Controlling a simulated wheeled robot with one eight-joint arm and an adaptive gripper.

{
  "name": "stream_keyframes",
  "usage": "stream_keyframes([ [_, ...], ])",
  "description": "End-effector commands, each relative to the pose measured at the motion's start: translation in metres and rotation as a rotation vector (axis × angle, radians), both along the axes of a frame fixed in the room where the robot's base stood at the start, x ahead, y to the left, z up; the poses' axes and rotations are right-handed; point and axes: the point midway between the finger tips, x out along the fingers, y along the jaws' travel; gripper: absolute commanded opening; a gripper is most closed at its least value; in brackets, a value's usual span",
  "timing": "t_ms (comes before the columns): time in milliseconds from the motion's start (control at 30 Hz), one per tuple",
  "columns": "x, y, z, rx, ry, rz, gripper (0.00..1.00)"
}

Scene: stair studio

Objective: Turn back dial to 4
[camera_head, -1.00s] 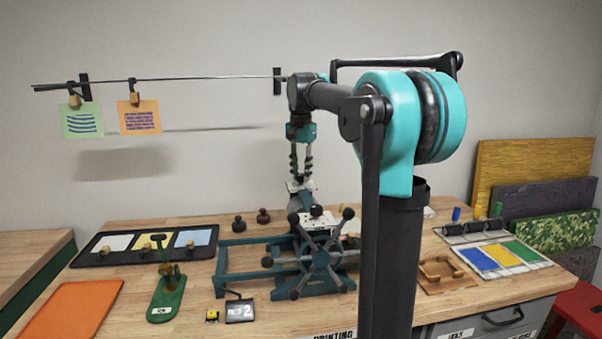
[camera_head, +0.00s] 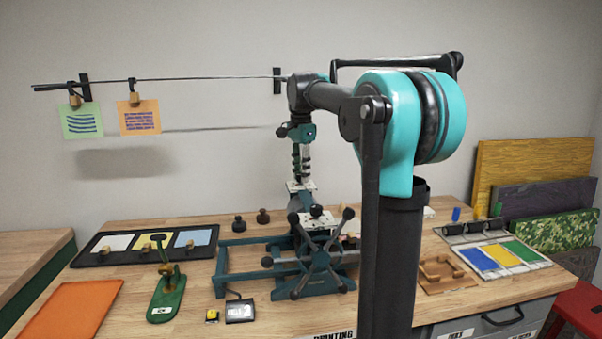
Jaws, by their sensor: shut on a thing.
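The press (camera_head: 228,283) with its dark spoked wheel (camera_head: 321,259) stands on the bench. My gripper (camera_head: 301,178) points down over the back of the press, beside a pale plate (camera_head: 299,187). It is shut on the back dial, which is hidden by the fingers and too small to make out. The fingers show nearly edge-on, one in front of the other. No number on the dial can be read. A small black display (camera_head: 240,311) lies on the bench in front of the press; its digit is not legible.
A green-based tool (camera_head: 166,299) and an orange mat (camera_head: 70,311) lie to the left. A black tray with coloured cards (camera_head: 100,259) is behind them. Two dark knobs (camera_head: 263,216) stand behind the press. A wooden frame (camera_head: 446,275) and colour panels (camera_head: 500,257) lie to the right.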

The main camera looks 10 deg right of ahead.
Motion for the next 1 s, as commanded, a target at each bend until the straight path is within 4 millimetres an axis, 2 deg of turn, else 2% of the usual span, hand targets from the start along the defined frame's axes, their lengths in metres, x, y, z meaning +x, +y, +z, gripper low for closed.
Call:
stream_keyframes([
  [200,0.001,0.000,0.000,0.000,-0.002,0.001,0.00],
  [233,0.001,0.000,0.000,0.000,-0.002,0.001,0.26],
  [400,0.000,0.000,0.000,0.000,-0.001,0.001,0.46],
  [767,0.000,0.000,0.004,0.000,0.000,0.001,0.46],
  [867,0.000,0.000,0.015,0.000,0.000,0.001,0.46],
  [1000,0.000,0.000,0.041,0.000,0.000,0.001,0.46],
])
